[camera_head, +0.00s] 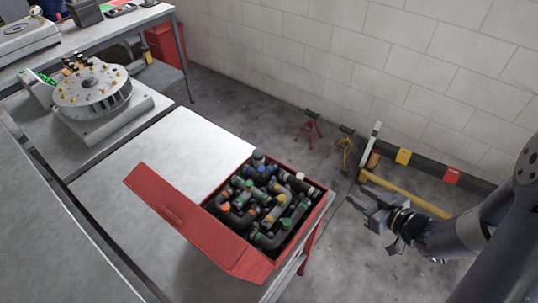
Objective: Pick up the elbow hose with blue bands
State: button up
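An open red box (322,212) on the bench holds a tangle of dark hoses and fittings with coloured bands and caps. A dark hose piece with blue on it (262,168) lies among them toward the back of the box. Neighbouring parts cover some of it, and its full shape is too small to tell. My gripper (358,207) is at the right, above the floor area in the picture, to the right of the box and apart from it. Its fingers point left and look spread, with nothing between them.
The box's red lid (195,222) lies open toward the front left. A pale sheet (185,155) covers the bench behind it. A round metal device (92,90) stands at the far left. Red (309,128) and yellow (341,147) stands are on the floor near the wall.

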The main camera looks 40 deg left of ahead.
aim_at(263, 174)
jog(key=i+l+u, duration=0.1)
jog(key=i+u, duration=0.25)
jog(key=u, duration=0.15)
jog(key=i+l+u, duration=0.2)
jog(key=i+u, duration=0.15)
jog(key=u, duration=0.15)
jog(key=i+l+u, duration=0.3)
jog(key=u, duration=0.2)
jog(key=i+l+u, duration=0.2)
jog(key=l+u, duration=0.3)
jog(key=i+l+u, duration=0.1)
jog(key=l+u, duration=0.4)
